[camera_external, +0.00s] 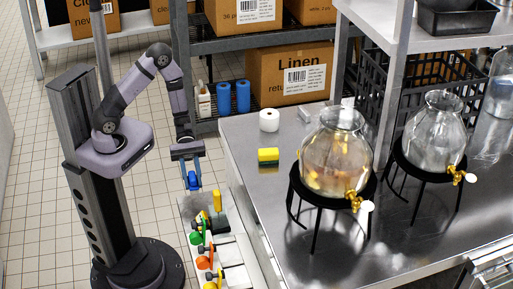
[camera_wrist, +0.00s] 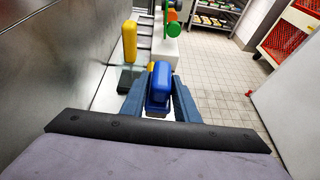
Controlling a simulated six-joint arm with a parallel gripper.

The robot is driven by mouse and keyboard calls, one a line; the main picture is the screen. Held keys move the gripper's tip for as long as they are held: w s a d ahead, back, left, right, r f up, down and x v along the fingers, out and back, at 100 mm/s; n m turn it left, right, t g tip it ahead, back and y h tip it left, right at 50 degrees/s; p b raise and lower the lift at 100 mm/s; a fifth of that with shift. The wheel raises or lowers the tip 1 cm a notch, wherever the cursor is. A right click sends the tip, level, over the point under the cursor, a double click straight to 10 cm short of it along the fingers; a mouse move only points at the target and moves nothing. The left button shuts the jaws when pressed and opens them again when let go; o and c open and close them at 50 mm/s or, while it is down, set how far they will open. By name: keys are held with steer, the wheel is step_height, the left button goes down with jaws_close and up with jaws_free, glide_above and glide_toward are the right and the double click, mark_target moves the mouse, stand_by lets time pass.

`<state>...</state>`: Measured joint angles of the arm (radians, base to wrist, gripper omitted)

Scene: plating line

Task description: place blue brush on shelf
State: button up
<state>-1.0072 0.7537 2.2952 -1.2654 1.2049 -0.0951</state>
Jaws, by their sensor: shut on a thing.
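My gripper (camera_external: 191,172) is shut on the blue brush (camera_external: 194,181), above the far end of the row of brushes and beside the steel table's left edge. In the wrist view, the blue brush (camera_wrist: 159,84) sits between the two blue fingers of my gripper (camera_wrist: 158,98), and its lower part is hidden. A dark metal shelf rack (camera_external: 213,47) stands behind my arm. Its lower level holds blue rolls (camera_external: 243,97) and white bottles (camera_external: 203,101).
Below my gripper is a white holder with yellow, green, orange and red brushes (camera_external: 206,262). The steel table (camera_external: 245,200) carries a yellow sponge (camera_external: 268,155), a white roll (camera_external: 269,120) and two glass dispensers (camera_external: 335,155). A Linen box (camera_external: 290,73) stands on the rack.

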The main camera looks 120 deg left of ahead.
mark_target(197, 203)
steer(key=shift+f+b, duration=0.3)
steer(key=shift+f, duration=4)
steer(key=shift+f, duration=0.1)
steer(key=o, duration=1.1)
steer(key=shift+c, duration=0.2)
steer(key=shift+s, duration=0.1)
steer(key=v, duration=1.2)
steer(key=shift+r+b, duration=0.2)
steer(key=shift+b, duration=0.2)
steer(key=shift+d, duration=0.15)
